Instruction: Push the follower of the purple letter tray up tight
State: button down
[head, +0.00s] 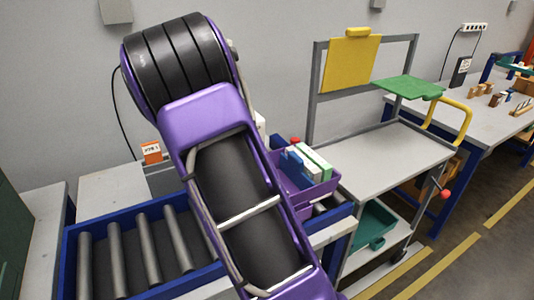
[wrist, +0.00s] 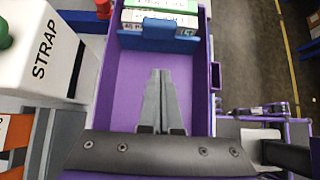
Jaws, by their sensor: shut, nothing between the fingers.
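The purple letter tray (wrist: 205,95) fills the middle of the wrist view. Inside it the blue follower (wrist: 160,38) stands across the tray near the top of the picture, beside the green and white letters (wrist: 160,14). I cannot tell whether they touch. My gripper (wrist: 160,72) is shut and empty, over the tray's bare floor, with its tips short of the follower in the picture. In the head view the tray (head: 325,190) stands right of my arm, with the follower (head: 291,168) and letters (head: 314,162) in it. My gripper is hidden there behind my arm.
A white box marked STRAP (wrist: 40,50) stands close left of the tray, with a red knob (wrist: 104,8) near the tray's far left corner. A blue-framed roller conveyor (head: 140,245) runs below. A grey cart (head: 385,155) stands to the right.

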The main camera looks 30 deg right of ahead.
aim_at(293, 160)
jog(key=d+f, duration=0.2)
jog(key=d, duration=0.1)
jog(key=d+f, duration=0.2)
jog(key=d, duration=0.1)
jog(key=d+f, duration=0.2)
jog(key=d, duration=0.2)
jog(key=shift+s+d+r, duration=0.1)
jog(key=shift+d+r, duration=0.05)
jog(key=shift+d, duration=0.3)
jog(key=shift+d+p, duration=0.3)
jog(key=shift+d, duration=0.05)
